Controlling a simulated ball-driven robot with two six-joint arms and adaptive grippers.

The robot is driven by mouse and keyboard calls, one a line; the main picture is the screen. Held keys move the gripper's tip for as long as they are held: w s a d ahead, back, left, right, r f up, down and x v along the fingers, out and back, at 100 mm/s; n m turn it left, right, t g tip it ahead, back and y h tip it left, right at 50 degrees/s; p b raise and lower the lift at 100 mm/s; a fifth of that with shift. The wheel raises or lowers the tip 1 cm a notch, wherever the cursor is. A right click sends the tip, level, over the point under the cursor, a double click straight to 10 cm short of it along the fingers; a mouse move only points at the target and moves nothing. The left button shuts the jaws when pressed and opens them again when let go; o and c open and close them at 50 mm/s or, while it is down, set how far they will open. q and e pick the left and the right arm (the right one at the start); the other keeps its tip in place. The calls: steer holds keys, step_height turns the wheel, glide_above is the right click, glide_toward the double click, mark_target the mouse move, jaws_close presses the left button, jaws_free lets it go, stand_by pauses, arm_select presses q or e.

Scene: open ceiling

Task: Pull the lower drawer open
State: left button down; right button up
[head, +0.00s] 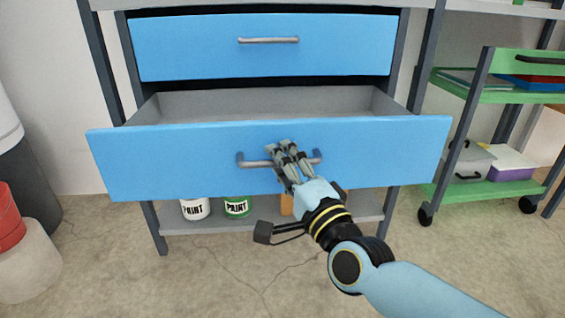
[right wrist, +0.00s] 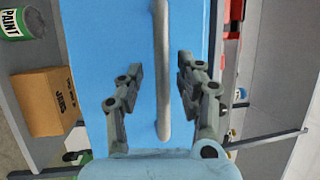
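The lower drawer (head: 190,158) is blue and stands well out from the bench, with its grey inside (head: 250,104) showing in the head view. Its grey bar handle (head: 255,163) is on the front; in the right wrist view the handle (right wrist: 162,110) runs upright through the middle. My right gripper (head: 281,147) is at this handle. In the right wrist view its fingers (right wrist: 160,75) are apart, one on each side of the bar, with a small gap showing on both sides. My left gripper is in neither view.
The upper blue drawer (head: 195,47) is shut. Paint cans (head: 237,207) stand on the bench's bottom shelf (head: 265,222), near a cardboard box (right wrist: 45,102). A green wheeled cart (head: 500,192) stands at the right, a red bucket (head: 8,222) at the left. The floor in front is clear.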

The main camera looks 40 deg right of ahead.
steer(key=v, duration=1.2)
stand_by(0.3)
